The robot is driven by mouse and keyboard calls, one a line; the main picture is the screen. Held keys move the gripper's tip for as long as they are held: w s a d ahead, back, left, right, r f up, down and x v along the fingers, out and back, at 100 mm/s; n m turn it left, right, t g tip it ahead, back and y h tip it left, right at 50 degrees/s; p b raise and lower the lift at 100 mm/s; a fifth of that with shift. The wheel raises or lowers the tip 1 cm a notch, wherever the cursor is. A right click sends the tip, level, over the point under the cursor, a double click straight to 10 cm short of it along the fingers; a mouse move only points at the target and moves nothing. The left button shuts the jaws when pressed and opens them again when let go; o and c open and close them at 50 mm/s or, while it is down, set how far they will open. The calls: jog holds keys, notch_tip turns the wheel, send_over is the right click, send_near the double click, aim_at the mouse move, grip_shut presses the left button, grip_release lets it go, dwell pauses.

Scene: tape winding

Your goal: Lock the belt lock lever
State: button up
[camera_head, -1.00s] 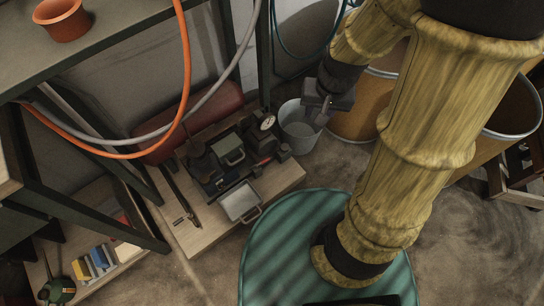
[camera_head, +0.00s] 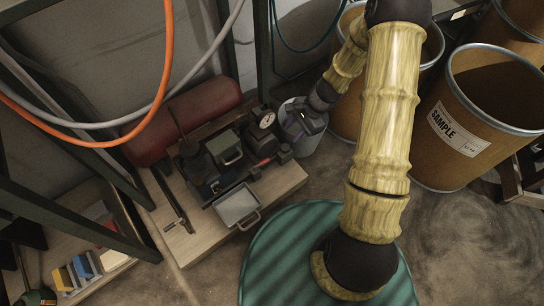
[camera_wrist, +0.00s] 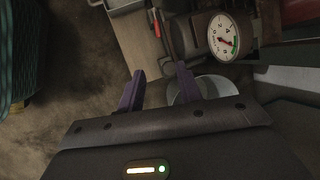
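The machine (camera_head: 205,170), a dark compressor-like unit, stands on a pale wooden board left of my arm in the head view. A small red-and-black handle (camera_head: 262,162) sits at its right side; a thin red-tipped part also shows at the top of the wrist view (camera_wrist: 156,24). I cannot tell for sure which part is the belt lock lever. My gripper (camera_head: 293,134) is just right of the machine, over the bucket. In the wrist view, its two purple fingers (camera_wrist: 160,72) are spread apart with nothing between them.
A round gauge (camera_head: 267,120) is at the machine's right end, close to my gripper. A grey bucket (camera_head: 308,146) stands below the gripper. A metal tray (camera_head: 237,206) lies in front. Brown drums (camera_head: 468,118) stand at right. Orange (camera_head: 167,60) and grey hoses hang at left.

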aim_at(269, 159)
jog(key=b+x, duration=0.9)
jog(key=x, duration=0.8)
jog(key=shift+a+f+b, duration=0.1)
jog(key=shift+f+b, duration=0.1)
jog(key=shift+b, duration=0.2)
jog(key=shift+r, duration=0.1)
grip_shut()
